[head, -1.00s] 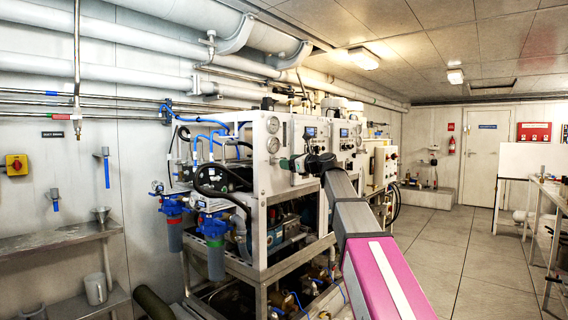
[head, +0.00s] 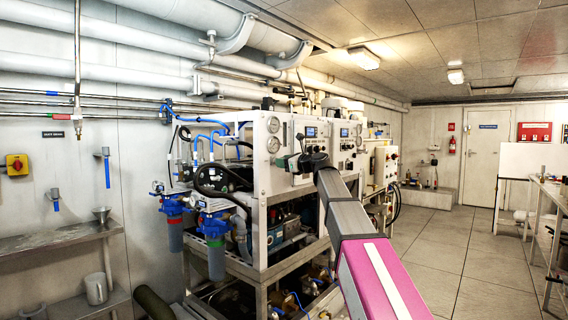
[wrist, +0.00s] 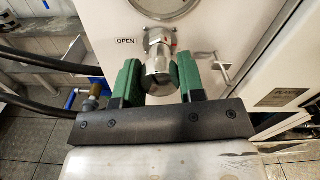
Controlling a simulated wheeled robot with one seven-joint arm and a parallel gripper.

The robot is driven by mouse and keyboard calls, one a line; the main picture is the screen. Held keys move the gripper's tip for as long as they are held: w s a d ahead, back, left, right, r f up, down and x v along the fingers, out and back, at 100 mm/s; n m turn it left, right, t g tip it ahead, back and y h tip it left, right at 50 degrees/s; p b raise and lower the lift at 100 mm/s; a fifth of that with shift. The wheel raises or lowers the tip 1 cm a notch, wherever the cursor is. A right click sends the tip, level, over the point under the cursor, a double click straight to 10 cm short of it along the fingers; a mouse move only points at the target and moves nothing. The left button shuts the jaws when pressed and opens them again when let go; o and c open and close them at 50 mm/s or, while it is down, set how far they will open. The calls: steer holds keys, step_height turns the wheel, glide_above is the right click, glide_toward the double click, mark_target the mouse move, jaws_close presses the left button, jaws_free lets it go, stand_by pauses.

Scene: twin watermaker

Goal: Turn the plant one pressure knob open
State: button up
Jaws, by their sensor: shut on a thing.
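The pressure knob (wrist: 158,62) is a silver metal knob on the white front panel, seen in the wrist view below a round gauge and beside an "OPEN" label. My gripper (wrist: 160,80) has its green fingers on both sides of the knob and is shut on it. In the head view my gripper (head: 291,163) reaches the front panel of the white watermaker unit (head: 258,172), below two round gauges. The knob itself is hidden there behind my gripper.
Blue-topped filter housings (head: 214,228) hang at the unit's left corner. Black hoses (wrist: 45,62) run left of the panel in the wrist view. A steel shelf (head: 60,241) stands along the left wall. The floor (head: 440,255) to the right is clear.

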steer(key=n, duration=0.5)
steer(key=shift+n, duration=0.4)
steer(key=n, duration=1)
steer(key=shift+n, duration=0.4)
steer(key=n, duration=0.5)
steer(key=shift+f, duration=0.1)
steer(key=shift+s+n, duration=0.1)
steer(key=shift+n, duration=0.3)
steer(key=o, duration=0.9)
